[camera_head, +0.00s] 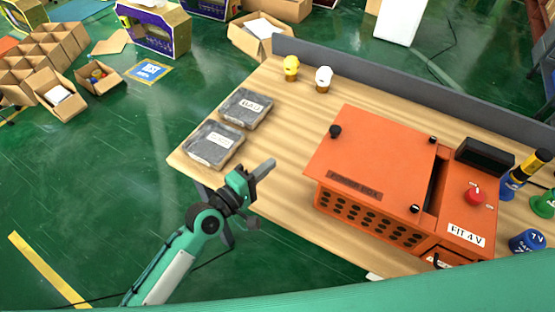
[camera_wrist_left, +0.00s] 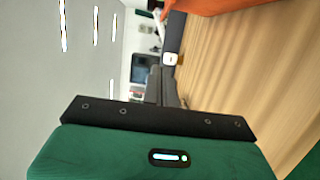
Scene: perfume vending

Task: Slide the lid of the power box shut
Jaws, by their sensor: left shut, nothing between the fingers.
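The orange power box (camera_head: 368,220) stands on the right part of the wooden table. Its flat orange lid (camera_head: 375,160) has black knobs at its corners. A narrow dark gap (camera_head: 436,185) shows between the lid's right edge and the raised section with a red button (camera_head: 475,197). My left gripper (camera_head: 264,168) is shut and empty, over the table's front left part, apart from the box and to its left. In the left wrist view, the orange box (camera_wrist_left: 205,6) shows at the top edge. My right gripper is not in view.
Two grey labelled trays (camera_head: 213,145) (camera_head: 245,108) lie at the table's left end. A yellow-topped bottle (camera_head: 291,66) and a white-topped one (camera_head: 323,78) stand at the back. Colored bottles (camera_head: 528,241) stand right of the box. Bare wood (camera_head: 290,130) lies between trays and box.

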